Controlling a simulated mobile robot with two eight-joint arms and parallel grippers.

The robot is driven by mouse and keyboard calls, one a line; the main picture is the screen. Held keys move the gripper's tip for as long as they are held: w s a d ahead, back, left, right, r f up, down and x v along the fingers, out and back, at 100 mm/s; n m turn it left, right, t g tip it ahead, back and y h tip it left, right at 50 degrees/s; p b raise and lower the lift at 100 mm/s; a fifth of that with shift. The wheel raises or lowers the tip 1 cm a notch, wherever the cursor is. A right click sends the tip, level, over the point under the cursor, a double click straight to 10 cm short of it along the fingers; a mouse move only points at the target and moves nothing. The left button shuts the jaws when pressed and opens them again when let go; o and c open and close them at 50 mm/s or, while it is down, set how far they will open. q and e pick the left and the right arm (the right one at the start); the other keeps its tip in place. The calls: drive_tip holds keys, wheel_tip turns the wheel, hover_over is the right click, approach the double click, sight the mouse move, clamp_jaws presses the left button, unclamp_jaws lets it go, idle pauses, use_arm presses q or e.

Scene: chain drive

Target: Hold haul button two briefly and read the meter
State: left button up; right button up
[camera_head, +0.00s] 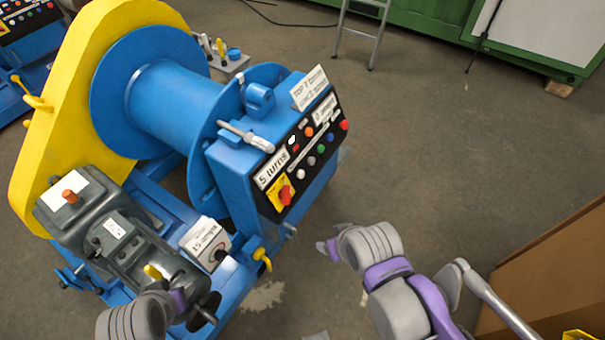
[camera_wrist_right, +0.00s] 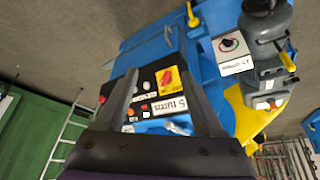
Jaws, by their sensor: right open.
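The control panel (camera_head: 303,152) sits on the blue winch housing. It has a white, a grey, a green (camera_head: 321,147), a blue (camera_head: 331,135) and a red button (camera_head: 344,125) in a row. I cannot read which is haul button two. A white display (camera_head: 326,109) appears to read "0 amps"; another (camera_head: 271,169) reads "5 turns". My right gripper (camera_head: 328,248) is below and right of the panel, apart from it. In the right wrist view my right gripper (camera_wrist_right: 158,76) is open and empty, facing the panel (camera_wrist_right: 150,84). My left arm shows at bottom left; its fingers are unclear.
A red rotary switch (camera_head: 285,194) on yellow is at the panel's near end. A plate (camera_head: 205,240) marked "15 amps" with a knob is on the motor side. A yellow chain guard (camera_head: 60,120) and blue drum (camera_head: 170,100) stand left. A brown board (camera_head: 555,270) is at right.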

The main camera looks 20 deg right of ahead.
clamp_jaws()
idle(1.4)
